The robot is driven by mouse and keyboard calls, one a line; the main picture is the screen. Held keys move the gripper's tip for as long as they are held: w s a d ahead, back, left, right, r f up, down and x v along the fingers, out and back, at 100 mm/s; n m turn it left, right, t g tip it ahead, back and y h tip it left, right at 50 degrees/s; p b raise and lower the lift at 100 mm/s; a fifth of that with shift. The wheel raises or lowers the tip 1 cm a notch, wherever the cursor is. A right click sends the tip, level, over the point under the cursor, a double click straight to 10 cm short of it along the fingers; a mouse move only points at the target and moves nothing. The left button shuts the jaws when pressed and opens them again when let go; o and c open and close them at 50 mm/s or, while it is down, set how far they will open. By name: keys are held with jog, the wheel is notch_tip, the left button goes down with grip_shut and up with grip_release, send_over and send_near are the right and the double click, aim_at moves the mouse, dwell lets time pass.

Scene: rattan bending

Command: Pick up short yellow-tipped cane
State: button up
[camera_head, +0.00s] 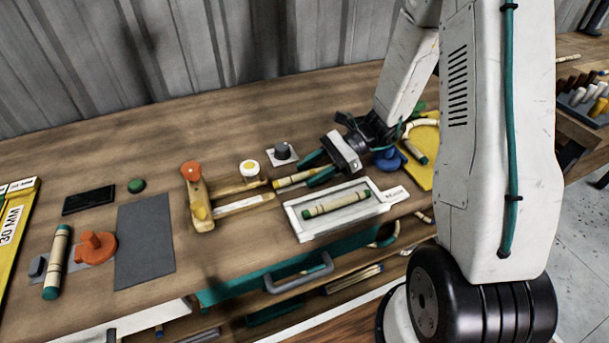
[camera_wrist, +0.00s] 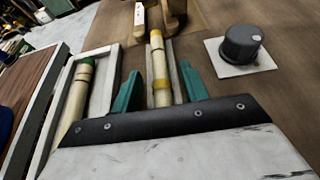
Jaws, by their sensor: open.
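The short yellow-tipped cane (camera_head: 290,180) is pale, with dark bands, and lies on the bench behind the white tray. In the wrist view the cane (camera_wrist: 161,88) points away from me, its yellow tip at the far end, with pale strips beside it. My gripper (camera_head: 307,172) is open, with its green fingers on either side of the cane. In the wrist view the gripper (camera_wrist: 158,72) has one finger left and one right of the cane, with gaps visible. The cane's near end is partly hidden by the gripper body. Exact finger height is unclear.
A white tray (camera_head: 299,226) holding a green-tipped cane (camera_head: 336,203) is close in front. A dark knob on a white plate (camera_head: 282,153) stands behind. A wooden fixture with an orange knob (camera_head: 195,195) stands left. A blue object (camera_head: 389,160) is right of my gripper.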

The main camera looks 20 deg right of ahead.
grip_shut()
jog(key=shift+r, duration=0.1)
